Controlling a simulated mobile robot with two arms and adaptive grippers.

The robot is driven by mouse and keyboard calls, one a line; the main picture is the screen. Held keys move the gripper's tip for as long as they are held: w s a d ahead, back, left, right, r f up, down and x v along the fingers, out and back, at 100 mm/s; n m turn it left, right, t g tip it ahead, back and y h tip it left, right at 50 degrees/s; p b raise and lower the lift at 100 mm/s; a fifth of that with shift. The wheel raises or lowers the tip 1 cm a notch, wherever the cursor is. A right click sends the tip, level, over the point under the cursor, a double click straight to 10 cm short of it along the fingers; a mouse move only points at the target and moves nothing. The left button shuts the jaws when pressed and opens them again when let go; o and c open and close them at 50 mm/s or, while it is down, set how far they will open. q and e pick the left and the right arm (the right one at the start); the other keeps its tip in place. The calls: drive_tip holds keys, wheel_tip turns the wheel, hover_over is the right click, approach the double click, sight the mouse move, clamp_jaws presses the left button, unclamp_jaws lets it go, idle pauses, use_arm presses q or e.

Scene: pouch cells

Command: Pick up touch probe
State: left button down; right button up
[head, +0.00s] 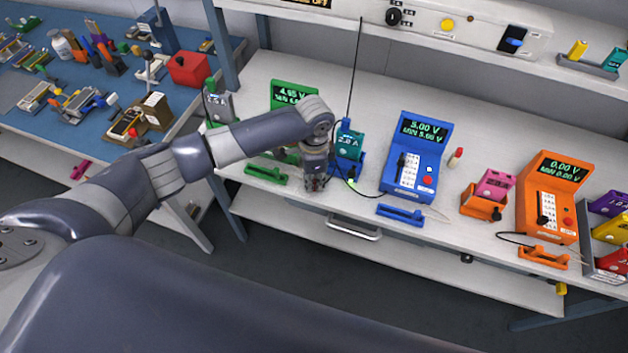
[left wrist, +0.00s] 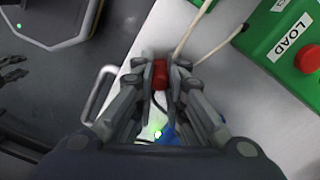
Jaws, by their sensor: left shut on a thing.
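My left gripper (head: 315,184) is over the front edge of the white bench, between the green meter (head: 290,97) and the blue meter (head: 418,145). In the left wrist view my left gripper (left wrist: 160,78) is shut on a short red piece, which looks like the touch probe (left wrist: 160,73). The fingers cover its sides, and a thin dark cable shows below it. In the head view the arm and fingers hide the probe.
A blue stand with a teal cell (head: 350,141) is just right of the gripper. Green (head: 266,174), blue (head: 400,215) and orange (head: 543,257) holders line the front edge. A drawer handle (head: 354,229) juts out below. The green meter box with a red button (left wrist: 308,60) is close by.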

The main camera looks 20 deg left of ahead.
sight(314, 180)
use_arm(q)
wheel_tip(314, 180, up, 3)
drive_tip(key=shift+w+b, duration=0.1)
drive_tip(key=shift+b, duration=0.45)
drive_tip(key=s+d+r+b, duration=0.1)
drive_tip(key=s+d, duration=0.2)
drive_tip(key=s, duration=0.4)
drive_tip(key=s+d+r+b, duration=0.1)
drive_tip(key=s+d, duration=0.1)
drive_tip(key=s, duration=0.6)
wheel_tip(314, 180, up, 15)
drive_tip(key=p, duration=1.6)
drive_tip(key=shift+s+f, duration=0.15)
drive_tip(key=shift+d, duration=0.1)
